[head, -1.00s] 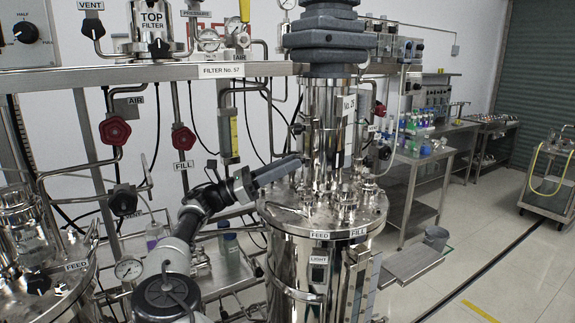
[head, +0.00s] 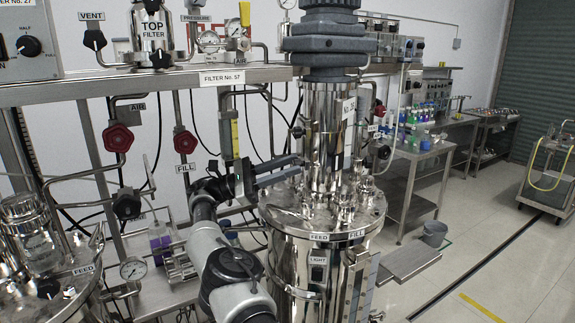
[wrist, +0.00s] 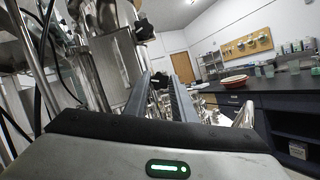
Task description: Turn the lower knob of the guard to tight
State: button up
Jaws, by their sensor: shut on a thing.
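The guard (wrist: 115,68) shows in the wrist view as a grey upright panel left of my fingers. Its upper knob (wrist: 143,29), black and lobed, stands clear above them. The lower knob (wrist: 158,80), also black, sits between the far ends of my two fingers, and its lower part is hidden. My gripper (wrist: 163,84) is shut on this lower knob. In the head view my gripper (head: 294,162) reaches the steel column above the vessel lid from the left; the knob in its fingers cannot be made out there. The knob's markings are not readable.
The steel vessel (head: 292,262) with fittings on its lid stands just below my fingers. Pipes and red valve handwheels (head: 117,138) crowd the left, under a steel rail (head: 140,85).

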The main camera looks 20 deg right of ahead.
dwell(0.3)
jog(key=o, duration=1.1)
jog(key=shift+c, duration=0.2)
notch_tip(320, 180, up, 10)
jog(key=p, duration=0.4)
jog(key=shift+p, duration=0.3)
